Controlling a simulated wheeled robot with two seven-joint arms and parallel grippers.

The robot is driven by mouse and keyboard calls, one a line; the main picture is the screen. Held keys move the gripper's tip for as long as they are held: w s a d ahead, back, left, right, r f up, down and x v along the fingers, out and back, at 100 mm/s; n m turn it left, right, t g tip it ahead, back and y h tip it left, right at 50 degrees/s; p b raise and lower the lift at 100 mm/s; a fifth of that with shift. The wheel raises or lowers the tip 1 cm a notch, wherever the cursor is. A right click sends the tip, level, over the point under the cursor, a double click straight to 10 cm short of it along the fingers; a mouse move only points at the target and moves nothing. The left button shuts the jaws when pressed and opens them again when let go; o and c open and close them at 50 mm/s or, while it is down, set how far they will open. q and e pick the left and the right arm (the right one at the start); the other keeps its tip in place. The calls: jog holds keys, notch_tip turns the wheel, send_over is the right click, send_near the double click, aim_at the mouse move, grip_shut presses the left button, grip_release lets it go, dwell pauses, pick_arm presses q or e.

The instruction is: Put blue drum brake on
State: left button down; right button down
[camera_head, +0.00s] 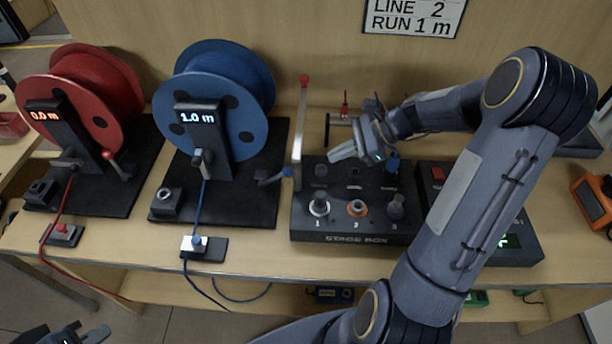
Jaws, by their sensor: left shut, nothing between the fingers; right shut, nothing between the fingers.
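The blue drum (262,82) stands on a black base (235,210) left of centre. Its display (198,117) reads 1.0 m. At the base's right edge, a short dark lever with a blue knob (287,171) lies nearly flat, pointing right; I take it for the blue drum's brake. My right gripper (336,153) is shut and empty above the back of the stage box, to the right of that lever and apart from it. My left gripper (97,337) is shut and empty at the bottom left corner, beyond the table's front edge, partly cut off by the frame.
A red drum (122,85), reading 0.0 m, stands at left with a red-knobbed lever (112,163). A tall pale lever with a red knob (303,80) rises between blue drum and stage box (340,238). The blue cable (189,262) runs over the table edge. A sign reads LINE 2 RUN 1 m.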

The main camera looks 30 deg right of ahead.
aim_at(306, 178)
jog(key=x, duration=1)
jog(key=shift+p, duration=0.4)
jog(key=shift+r, duration=0.1)
